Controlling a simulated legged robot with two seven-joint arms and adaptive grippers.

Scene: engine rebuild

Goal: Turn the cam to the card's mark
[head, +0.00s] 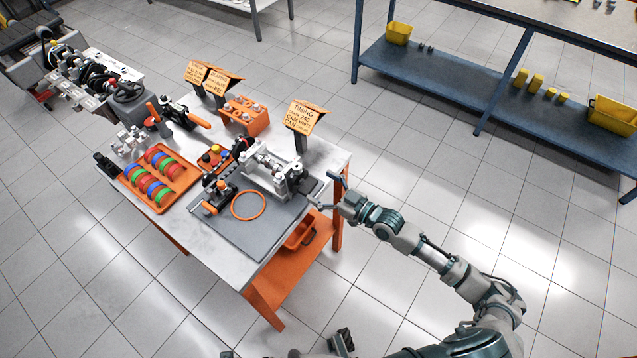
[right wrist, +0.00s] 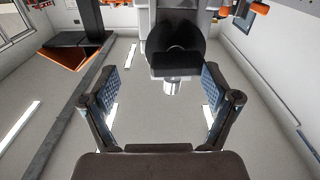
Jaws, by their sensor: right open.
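The timing card (head: 307,117) is an orange sign standing at the table's far right; its smaller lettering is hard to read. In front of it, a grey cam fixture (head: 272,168) sits on a dark grey mat (head: 247,236). My right gripper (head: 327,190) is open and empty at the fixture's right end. In the right wrist view, the open fingers (right wrist: 159,84) spread either side of a dark round part (right wrist: 178,60) with a short silver peg (right wrist: 172,87). They do not visibly touch it. Dark parts at the head view's bottom edge may be my left gripper (head: 342,343), mostly cut off.
An orange ring (head: 248,205) and a small orange-handled tool (head: 216,198) lie on the mat. An orange tray (head: 181,193) of coloured rings stands left. Two more orange signs (head: 207,77) stand behind. The floor right of the table is clear up to a blue shelf (head: 440,88).

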